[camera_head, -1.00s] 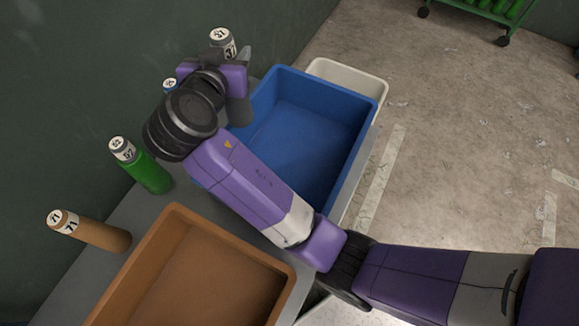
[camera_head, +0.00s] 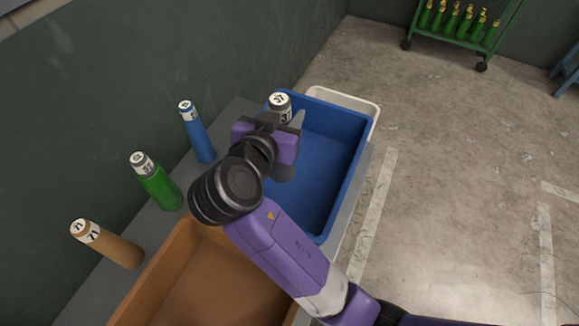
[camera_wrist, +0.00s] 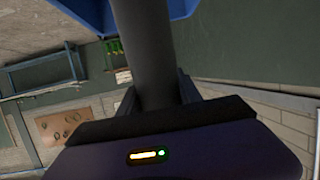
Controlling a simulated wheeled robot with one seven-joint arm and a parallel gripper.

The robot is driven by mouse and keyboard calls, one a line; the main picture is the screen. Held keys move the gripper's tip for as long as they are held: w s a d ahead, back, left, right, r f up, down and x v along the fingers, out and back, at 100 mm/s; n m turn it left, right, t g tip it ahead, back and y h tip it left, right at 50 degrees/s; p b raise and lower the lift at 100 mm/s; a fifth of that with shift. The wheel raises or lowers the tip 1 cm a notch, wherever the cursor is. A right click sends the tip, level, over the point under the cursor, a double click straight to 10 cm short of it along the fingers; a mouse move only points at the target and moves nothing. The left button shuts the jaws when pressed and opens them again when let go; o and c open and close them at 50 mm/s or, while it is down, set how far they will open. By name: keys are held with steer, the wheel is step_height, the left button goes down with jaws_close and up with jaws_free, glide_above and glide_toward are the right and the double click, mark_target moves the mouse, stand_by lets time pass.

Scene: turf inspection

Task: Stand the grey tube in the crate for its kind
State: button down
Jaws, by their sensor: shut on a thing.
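My gripper (camera_head: 284,124) is shut on the grey tube (camera_head: 281,102), whose white label with dark print shows at its top end. A cream crate (camera_head: 372,106) lies beyond the blue one, mostly hidden. An orange-brown crate (camera_head: 150,285) is nearer.
A blue tube (camera_head: 198,138), a green tube (camera_head: 160,187) and an orange-brown tube (camera_head: 115,248) stand along the wall side of the grey bench (camera_head: 222,122). A green rack (camera_head: 455,45) of green bottles stands far off. The floor to the right is open.

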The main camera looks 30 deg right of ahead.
mark_target(278, 177)
step_height(278, 177, down, 16)
steer(key=shift+f+p, duration=0.2)
steer(key=shift+p, duration=0.35)
steer(key=shift+f, duration=0.1)
steer(key=c, duration=0.8)
jaws_free()
steer(key=shift+r, duration=0.2)
steer(key=b+v, duration=0.1)
steer(key=v, duration=0.6)
steer(key=shift+s+a+b, duration=0.15)
steer(key=shift+s+b, duration=0.05)
steer(key=shift+b, duration=0.1)
steer(key=shift+s, duration=0.1)
